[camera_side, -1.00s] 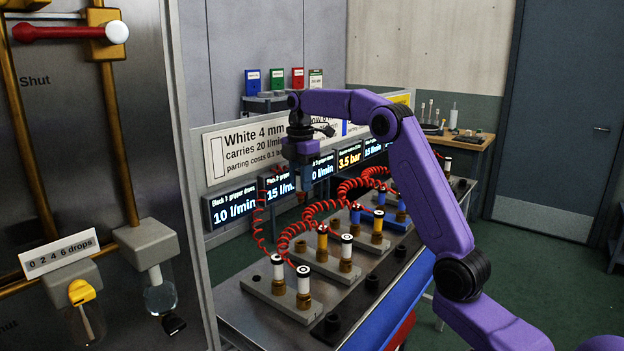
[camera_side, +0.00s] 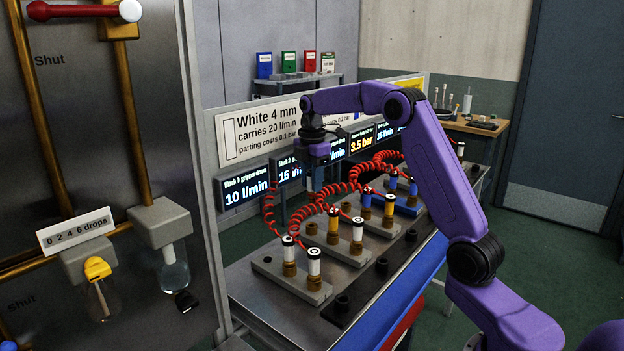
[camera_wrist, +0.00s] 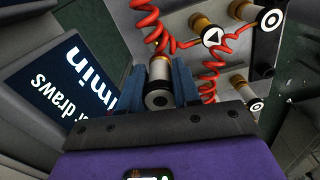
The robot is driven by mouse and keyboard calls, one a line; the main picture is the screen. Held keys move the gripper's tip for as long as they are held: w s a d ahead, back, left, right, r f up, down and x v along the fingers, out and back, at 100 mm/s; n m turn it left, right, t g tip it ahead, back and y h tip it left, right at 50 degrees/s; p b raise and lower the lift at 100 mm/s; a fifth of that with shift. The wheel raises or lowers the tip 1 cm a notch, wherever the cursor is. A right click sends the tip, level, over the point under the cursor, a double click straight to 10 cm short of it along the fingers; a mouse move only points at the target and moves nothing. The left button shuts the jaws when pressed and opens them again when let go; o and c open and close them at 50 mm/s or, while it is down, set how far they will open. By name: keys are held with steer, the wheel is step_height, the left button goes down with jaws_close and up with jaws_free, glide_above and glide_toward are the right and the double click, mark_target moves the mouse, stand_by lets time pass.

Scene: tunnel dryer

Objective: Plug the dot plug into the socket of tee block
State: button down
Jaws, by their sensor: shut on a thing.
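My gripper (camera_side: 315,182) hangs above the row of blocks in the side view. In the side view the plug is too small to make out. I cannot tell which is the tee block.
Two white plugs (camera_side: 314,262) stand in the nearest grey block (camera_side: 268,268). Red coiled hoses (camera_side: 325,198) arch close to my gripper. Displays (camera_side: 245,192) line the back. Black holders (camera_side: 342,302) run along the front. A glass-bulb panel (camera_side: 160,225) stands at left.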

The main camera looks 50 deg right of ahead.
mark_target(312, 202)
steer(key=shift+f, duration=2.85)
steer(key=shift+f, duration=1.65)
steer(key=c, duration=0.7)
jaws_free()
steer(key=shift+c, duration=0.2)
step_height(312, 202, up, 18)
steer(key=shift+f, duration=0.25)
